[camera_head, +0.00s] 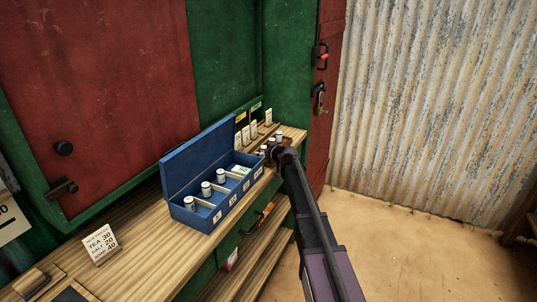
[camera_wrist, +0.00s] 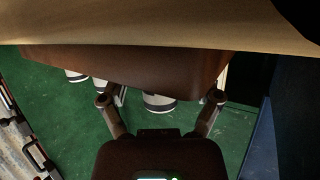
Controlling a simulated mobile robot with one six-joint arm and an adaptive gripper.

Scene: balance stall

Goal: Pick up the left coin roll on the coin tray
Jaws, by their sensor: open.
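The brown coin tray (camera_head: 262,154) stands at the far end of the counter, partly hidden by my arm. Several small white coin rolls stand on it; the left coin roll (camera_head: 263,148) is nearest the blue box. In the wrist view the tray's brown side (camera_wrist: 130,65) crosses the upper part. One white roll with a dark band (camera_wrist: 159,103) shows between my fingers, and two others (camera_wrist: 76,75) show further left. It appears to be the left roll. My gripper (camera_wrist: 160,98) is open, its fingers on either side of that roll, with no visible contact.
An open blue box (camera_head: 205,228) with several rolls in compartments stands beside the tray; its dark blue side (camera_wrist: 262,145) is close at the right in the wrist view. Price cards (camera_head: 253,130) stand behind the tray. A price sign (camera_head: 101,243) stands on the near counter.

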